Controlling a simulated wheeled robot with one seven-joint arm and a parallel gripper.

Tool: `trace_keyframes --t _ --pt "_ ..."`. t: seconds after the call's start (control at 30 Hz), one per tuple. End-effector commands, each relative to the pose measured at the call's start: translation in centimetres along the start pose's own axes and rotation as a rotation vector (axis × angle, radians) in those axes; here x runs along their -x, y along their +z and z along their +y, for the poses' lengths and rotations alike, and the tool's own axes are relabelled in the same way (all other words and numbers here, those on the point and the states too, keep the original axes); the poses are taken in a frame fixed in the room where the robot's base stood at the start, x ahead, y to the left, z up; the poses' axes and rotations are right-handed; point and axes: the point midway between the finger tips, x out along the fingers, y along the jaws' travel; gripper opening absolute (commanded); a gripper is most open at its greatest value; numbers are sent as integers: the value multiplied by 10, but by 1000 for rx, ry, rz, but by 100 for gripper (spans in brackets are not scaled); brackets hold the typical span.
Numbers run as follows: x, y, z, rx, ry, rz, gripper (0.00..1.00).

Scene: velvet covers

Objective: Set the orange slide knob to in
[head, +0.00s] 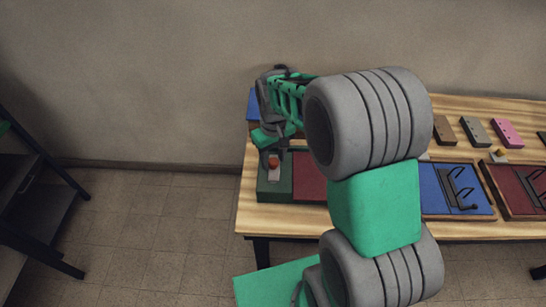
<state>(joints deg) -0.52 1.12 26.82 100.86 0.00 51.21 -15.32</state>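The orange slide knob (273,160) shows as a small orange-red piece above a pale strip (274,177) on a dark green block (275,190) at the table's left front corner. My gripper (272,154) is right at the knob, pointing down from above, with its dark fingers close around or beside it. My gripper's body and arm hide part of the block. I cannot tell whether the fingers touch the knob or how far apart they are.
A dark red panel (309,188) adjoins the green block on the right. A blue panel (440,200) and another red panel (510,180), both with dark handles, lie further right. Small brown, grey and pink blocks (507,133) stand behind. A dark shelf (30,185) stands at far left; floor between is clear.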

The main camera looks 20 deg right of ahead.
Motion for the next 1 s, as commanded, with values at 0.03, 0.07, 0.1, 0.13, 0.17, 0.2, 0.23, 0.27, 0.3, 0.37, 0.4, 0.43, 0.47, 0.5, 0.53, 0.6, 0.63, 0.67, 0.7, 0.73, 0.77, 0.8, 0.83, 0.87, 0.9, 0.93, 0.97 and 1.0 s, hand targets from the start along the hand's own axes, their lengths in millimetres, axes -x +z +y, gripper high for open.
trace_keyframes --t 0.03,0.07,0.1,0.13,0.17,0.2,0.23,0.27,0.3,0.37,0.4,0.43,0.47,0.5,0.53,0.6,0.63,0.67,0.7,0.73,0.77,0.8,0.83,0.87,0.9,0.93,0.97,1.0 --pt "0 0 0 0 0 0 38" --pt "0 0 0 0 0 0 36" --pt "0 0 0 0 0 0 32" --pt "0 0 0 0 0 0 30" --pt "0 0 0 0 0 0 28" --pt "0 0 0 0 0 0 24" --pt "0 0 0 0 0 0 22" --pt "0 0 0 0 0 0 19" --pt "0 0 0 0 0 0 16" --pt "0 0 0 0 0 0 11" --pt "0 0 0 0 0 0 8" --pt "0 0 0 0 0 0 5" --pt "0 0 0 0 0 0 3" --pt "0 0 0 0 0 0 0" --pt "0 0 0 0 0 0 0" --pt "1 0 0 0 0 1 0" --pt "1 0 0 0 0 1 0" --pt "1 0 0 0 0 1 0" --pt "1 0 0 0 0 1 0" --pt "1 0 0 0 0 1 0" --pt "1 0 0 0 0 1 0" --pt "1 0 0 0 0 1 0" --pt "1 0 0 0 0 1 0" --pt "1 0 0 0 0 1 0" --pt "1 0 0 0 0 1 0" --pt "1 0 0 0 0 1 0" --pt "1 0 0 0 0 1 0" --pt "1 0 0 0 0 1 0"
